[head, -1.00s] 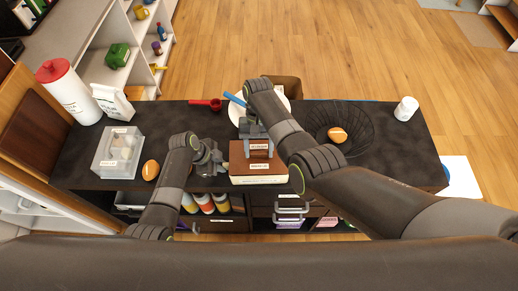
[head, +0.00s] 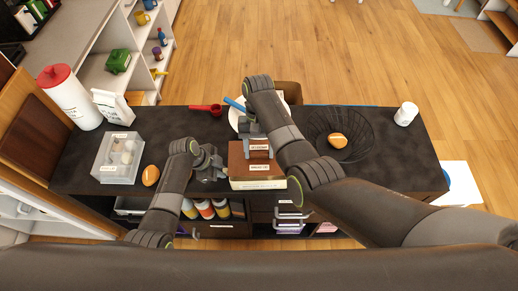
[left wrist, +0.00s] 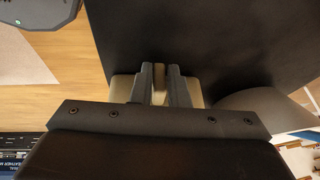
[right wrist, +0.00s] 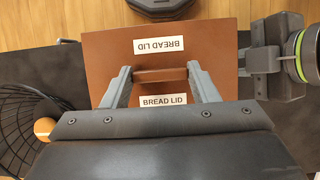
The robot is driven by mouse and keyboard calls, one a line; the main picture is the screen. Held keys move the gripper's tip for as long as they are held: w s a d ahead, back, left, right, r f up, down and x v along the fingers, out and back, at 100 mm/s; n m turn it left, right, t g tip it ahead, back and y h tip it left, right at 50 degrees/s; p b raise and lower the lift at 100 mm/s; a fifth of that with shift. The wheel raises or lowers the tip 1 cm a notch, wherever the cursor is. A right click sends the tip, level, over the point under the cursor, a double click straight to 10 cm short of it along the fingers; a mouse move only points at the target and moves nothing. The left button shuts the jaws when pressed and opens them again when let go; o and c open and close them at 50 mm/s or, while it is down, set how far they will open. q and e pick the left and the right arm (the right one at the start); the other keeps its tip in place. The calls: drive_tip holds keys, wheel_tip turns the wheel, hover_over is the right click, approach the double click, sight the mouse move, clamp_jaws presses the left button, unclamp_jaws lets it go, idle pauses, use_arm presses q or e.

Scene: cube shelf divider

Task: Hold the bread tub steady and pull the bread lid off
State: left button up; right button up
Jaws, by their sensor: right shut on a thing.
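The bread lid (head: 237,160) is a brown slab with a raised handle and two labels. It lies on the cream bread tub (head: 258,184) near the front edge of the counter. I see no clear gap between them. My right gripper (right wrist: 160,75) is shut on the handle of the bread lid (right wrist: 185,50), one finger at each end. It covers part of the lid in the head view. My left gripper (head: 222,170) is low at the tub's left side. In the left wrist view its fingers (left wrist: 160,80) stand close together with a narrow gap; their grip is unclear.
A clear box (head: 117,158) and a brown egg-shaped item (head: 150,175) lie to the left. A black wire basket (head: 362,128) with another such item (head: 337,140) stands to the right. A red scoop (head: 207,109) and a white plate (head: 235,112) are behind.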

use_arm(q)
drive_tip(key=o, duration=0.5)
drive_tip(key=shift+w+f, duration=0.1)
use_arm(e)
drive_tip(key=shift+w+f, duration=0.1)
use_arm(q)
drive_tip(key=v, duration=1.2)
